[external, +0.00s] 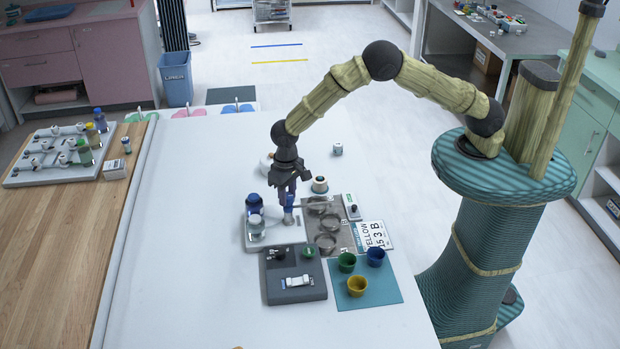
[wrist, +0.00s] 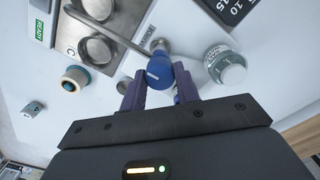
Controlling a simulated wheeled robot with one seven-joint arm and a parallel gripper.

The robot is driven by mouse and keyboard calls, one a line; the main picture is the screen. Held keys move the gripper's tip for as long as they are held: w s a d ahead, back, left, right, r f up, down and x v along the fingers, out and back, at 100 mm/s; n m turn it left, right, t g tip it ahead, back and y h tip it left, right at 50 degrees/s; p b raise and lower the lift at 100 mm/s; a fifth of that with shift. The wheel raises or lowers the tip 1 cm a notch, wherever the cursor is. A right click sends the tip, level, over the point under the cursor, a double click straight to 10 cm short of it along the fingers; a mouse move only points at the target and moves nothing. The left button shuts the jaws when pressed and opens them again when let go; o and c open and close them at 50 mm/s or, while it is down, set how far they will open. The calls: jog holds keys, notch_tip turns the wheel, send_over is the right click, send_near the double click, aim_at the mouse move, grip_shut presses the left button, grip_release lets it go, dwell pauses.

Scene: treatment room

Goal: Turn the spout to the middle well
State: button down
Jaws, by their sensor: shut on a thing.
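My gripper (external: 288,203) points down at the pump plate (external: 262,241), left of the metal tray (external: 312,222) with three round wells. In the wrist view its purple fingers (wrist: 160,88) are closed around a blue cylindrical knob (wrist: 159,71). A thin grey spout (wrist: 118,37) runs from the knob toward the upper left over the tray. It crosses between the far well (wrist: 97,50) and the middle well (wrist: 98,10). Exactly where its tip sits is hard to tell. In the external view the gripper partly hides the knob.
A blue bottle (external: 254,203) and a white-capped bottle (wrist: 225,66) stand close to the fingers. The table's left side is clear.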

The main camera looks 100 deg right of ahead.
dwell(0.3)
jog(key=c, duration=1)
grip_release()
jog(key=shift+c, duration=0.2)
jog(key=shift+r, duration=0.1)
notch_tip(320, 180, up, 17)
jog(key=b, duration=0.3)
jog(key=shift+r, duration=0.15)
